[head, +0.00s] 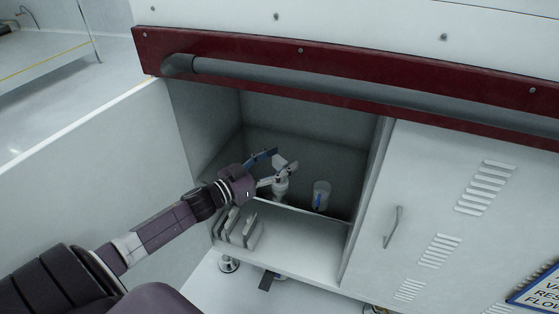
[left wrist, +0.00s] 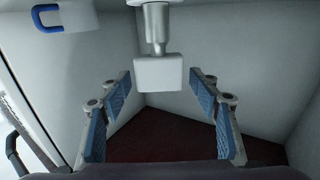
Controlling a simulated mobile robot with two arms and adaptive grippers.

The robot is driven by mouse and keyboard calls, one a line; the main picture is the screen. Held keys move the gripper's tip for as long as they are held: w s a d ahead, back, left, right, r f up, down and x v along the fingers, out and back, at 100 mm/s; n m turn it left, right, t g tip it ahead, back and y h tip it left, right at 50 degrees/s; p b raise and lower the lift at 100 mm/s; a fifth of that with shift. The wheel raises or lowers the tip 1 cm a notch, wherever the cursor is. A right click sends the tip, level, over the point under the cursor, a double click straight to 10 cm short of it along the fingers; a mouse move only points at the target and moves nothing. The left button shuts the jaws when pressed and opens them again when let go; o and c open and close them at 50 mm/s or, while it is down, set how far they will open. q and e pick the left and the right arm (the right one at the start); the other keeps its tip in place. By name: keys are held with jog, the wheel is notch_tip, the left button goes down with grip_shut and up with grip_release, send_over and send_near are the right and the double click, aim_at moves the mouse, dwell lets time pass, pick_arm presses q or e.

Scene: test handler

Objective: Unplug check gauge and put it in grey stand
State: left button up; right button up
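The check gauge (head: 280,162) appears to be the white block on a metal stem inside the open cabinet bay. In the left wrist view the gauge's block (left wrist: 165,72) lies between the fingers, with visible gaps on both sides. Its stem runs to a white fitting at the picture's top edge. My left gripper (head: 275,168) is open around the block, its blue pads apart from it. A grey slotted holder (head: 240,230), which looks like the grey stand, sits at the bay's front left. My right gripper is not in view.
A white cup-like part with a blue handle (head: 321,195) stands right of the gauge; its handle also shows in the left wrist view (left wrist: 47,18). A low lip (head: 305,212) crosses the bay. A grey rail (head: 300,78) runs above. The bay's front floor is clear at right.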

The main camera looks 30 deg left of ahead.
pick_arm(q)
jog(key=v, duration=1.2)
dwell(1.1)
